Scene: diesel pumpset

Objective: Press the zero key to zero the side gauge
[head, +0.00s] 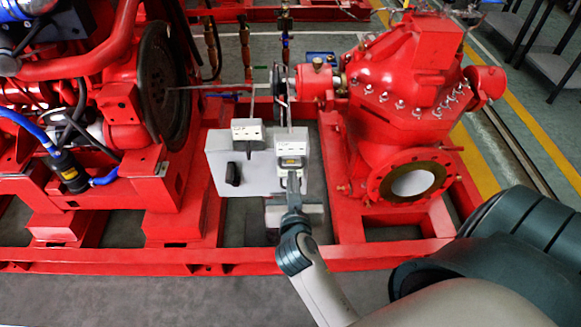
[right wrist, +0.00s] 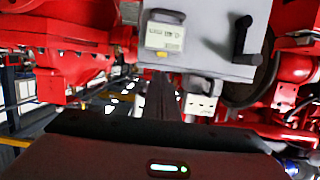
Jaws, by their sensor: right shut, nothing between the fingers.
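A pale boxy gauge unit (head: 291,163) with a small display stands at the right edge of a grey box, nearest my right gripper. In the right wrist view this gauge (right wrist: 164,32) shows a display window and a yellow key (right wrist: 162,54) at its lower edge. A second pale unit (head: 247,133) sits farther back and left; it also shows in the right wrist view (right wrist: 200,105). My right gripper (head: 292,197) is shut and empty, just in front of the nearer gauge. Its dark fingers (right wrist: 162,78) end close to the yellow key; contact cannot be told. My left gripper is not in view.
The grey box (head: 262,178) carries a black handle (head: 233,173). A red engine with a dark flywheel (head: 163,85) is at left, a red pump (head: 405,90) at right. A red base frame (head: 120,255) runs along the front, with clear floor before it.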

